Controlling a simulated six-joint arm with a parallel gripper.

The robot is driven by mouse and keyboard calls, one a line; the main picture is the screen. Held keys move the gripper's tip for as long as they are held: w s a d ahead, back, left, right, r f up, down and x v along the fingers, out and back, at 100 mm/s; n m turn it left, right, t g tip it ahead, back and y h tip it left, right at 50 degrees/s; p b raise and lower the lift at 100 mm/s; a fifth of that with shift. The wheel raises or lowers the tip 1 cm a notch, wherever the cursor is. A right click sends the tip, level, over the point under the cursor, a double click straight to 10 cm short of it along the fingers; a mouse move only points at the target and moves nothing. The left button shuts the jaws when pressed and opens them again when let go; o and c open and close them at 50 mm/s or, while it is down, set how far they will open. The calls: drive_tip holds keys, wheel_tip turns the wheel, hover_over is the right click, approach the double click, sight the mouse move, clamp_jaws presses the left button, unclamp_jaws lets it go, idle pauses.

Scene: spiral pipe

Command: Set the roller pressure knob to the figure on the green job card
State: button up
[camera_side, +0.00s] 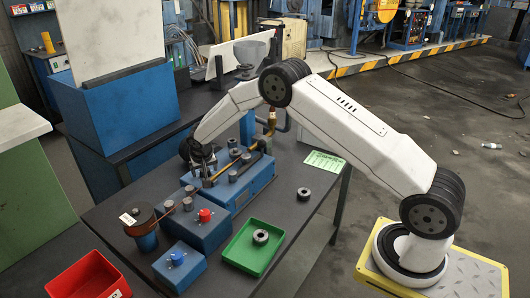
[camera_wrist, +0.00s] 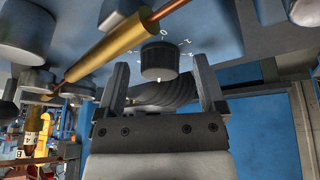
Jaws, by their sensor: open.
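My gripper (camera_wrist: 160,74) is open, one finger on each side of the knob, with visible gaps. In the side view my gripper (camera_side: 206,168) is down at the blue roller machine (camera_side: 245,188), and the arm end hides the knob there. The green job card (camera_side: 325,161) lies at the table's right edge; its writing is too small to read.
A brass-coloured cylinder with a copper rod (camera_wrist: 110,48) runs close to the left of the knob. In the side view, blue boxes with a red knob (camera_side: 205,215) and a blue knob (camera_side: 177,258) stand in front. A green tray (camera_side: 232,256) and a loose ring (camera_side: 303,194) are nearby.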

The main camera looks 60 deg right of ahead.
drive_tip(key=shift+r, duration=0.1)
drive_tip(key=shift+v, duration=3.6)
drive_tip(key=shift+s+r, duration=0.1)
drive_tip(key=shift+r, duration=0.1)
drive_tip(key=s+a+r+n+y, duration=0.1)
drive_tip(key=s+a+r+n, duration=0.1)
drive_tip(key=s, duration=1.3)
drive_tip(key=s+a+r+n+y, duration=0.2)
drive_tip(key=s+a+n, duration=0.2)
drive_tip(key=s, duration=1.2)
drive_tip(key=shift+r+n+g, duration=0.25)
drive_tip(key=shift+n+g, duration=0.05)
drive_tip(key=shift+g, duration=0.1)
